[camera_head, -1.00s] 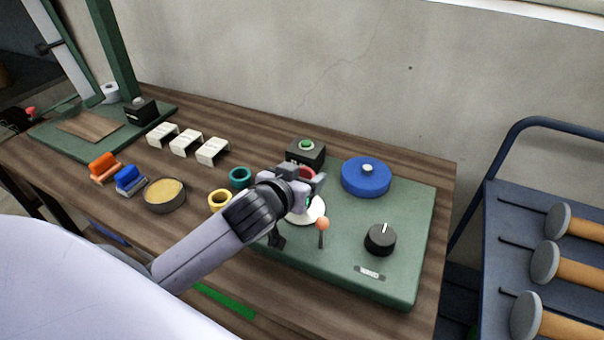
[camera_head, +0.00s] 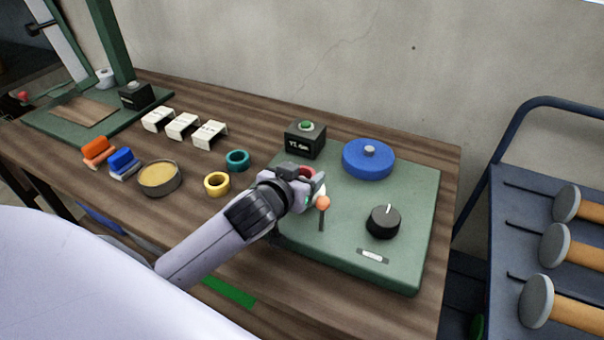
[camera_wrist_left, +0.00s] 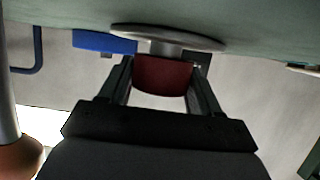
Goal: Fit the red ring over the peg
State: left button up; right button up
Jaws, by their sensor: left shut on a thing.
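My left gripper (camera_head: 312,188) is shut on the red ring (camera_head: 307,171) above the green board. In the left wrist view the dark red ring (camera_wrist_left: 163,77) sits between the two fingers. A pale round disc (camera_wrist_left: 165,36) with a short grey stem (camera_wrist_left: 165,48) lines up with the ring there, very close to it. I cannot tell whether the ring is around the stem or only in front of it. In the head view the gripper hides most of the pale disc and the peg. My right gripper is not in view.
On the green board (camera_head: 345,248) stand an orange-tipped lever (camera_head: 323,204) close beside the gripper, a black knob (camera_head: 383,222), a blue round part (camera_head: 368,159) and a green-button box (camera_head: 305,140). Teal (camera_head: 237,160) and yellow (camera_head: 217,183) rings lie left of it.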

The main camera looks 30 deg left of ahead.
pick_arm(q)
jog(key=shift+f, duration=0.45)
dwell(0.4)
jog(key=o, duration=1.1)
jog(key=shift+s, duration=0.1)
jog(key=shift+v, duration=3.5)
